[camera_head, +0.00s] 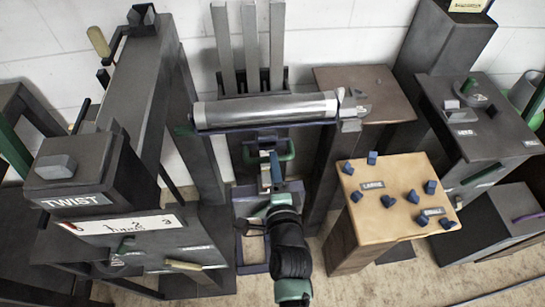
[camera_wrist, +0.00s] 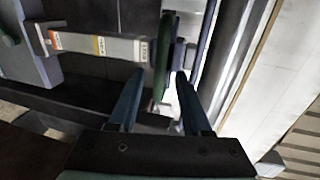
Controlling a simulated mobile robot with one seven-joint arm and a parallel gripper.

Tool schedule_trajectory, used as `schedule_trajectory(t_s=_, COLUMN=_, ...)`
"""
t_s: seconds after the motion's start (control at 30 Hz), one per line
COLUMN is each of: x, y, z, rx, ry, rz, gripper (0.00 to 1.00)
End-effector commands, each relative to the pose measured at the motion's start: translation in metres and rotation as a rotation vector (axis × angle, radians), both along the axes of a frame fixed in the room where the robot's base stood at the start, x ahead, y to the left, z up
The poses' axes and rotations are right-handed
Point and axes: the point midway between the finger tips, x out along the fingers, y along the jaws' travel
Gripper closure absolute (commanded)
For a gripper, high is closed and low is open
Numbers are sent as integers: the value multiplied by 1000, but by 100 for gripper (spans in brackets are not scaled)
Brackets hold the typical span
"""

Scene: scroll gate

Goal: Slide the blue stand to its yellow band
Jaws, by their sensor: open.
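My gripper (camera_wrist: 160,74) is open, with its two blue fingers apart. A dark green handle (camera_wrist: 164,50) stands between and just beyond the fingertips in the wrist view; I cannot tell whether either finger touches it. A grey slide bar (camera_wrist: 120,46) with a yellow-orange band (camera_wrist: 98,45) and a reddish-and-white mark runs left from the handle. Blue-grey edges of the stand (camera_wrist: 208,40) show right of the handle. In the head view my gripper (camera_head: 270,168) is below the long blue ledge (camera_head: 265,128) of the stand, which carries a grey roll (camera_head: 265,110). My arm hides part of the stand's lower body.
A tan table (camera_head: 385,215) with several small blue blocks stands to the right. A dark cabinet marked TWIST (camera_head: 75,200) stands to the left. A blue-rimmed tray (camera_head: 242,262) lies low beside my arm. Dark posts and a brown-topped block (camera_head: 375,90) crowd the back.

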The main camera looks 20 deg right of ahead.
Motion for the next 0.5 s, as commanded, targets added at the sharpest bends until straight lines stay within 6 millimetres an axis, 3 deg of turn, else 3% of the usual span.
schedule_trajectory(t_s=0.2, x=26, y=-8, z=-6, rx=-1, ry=-1, rz=0, gripper=51)
schedule_trajectory(t_s=0.5, x=34, y=-10, z=-7, rx=-1, ry=0, rz=0, gripper=51)
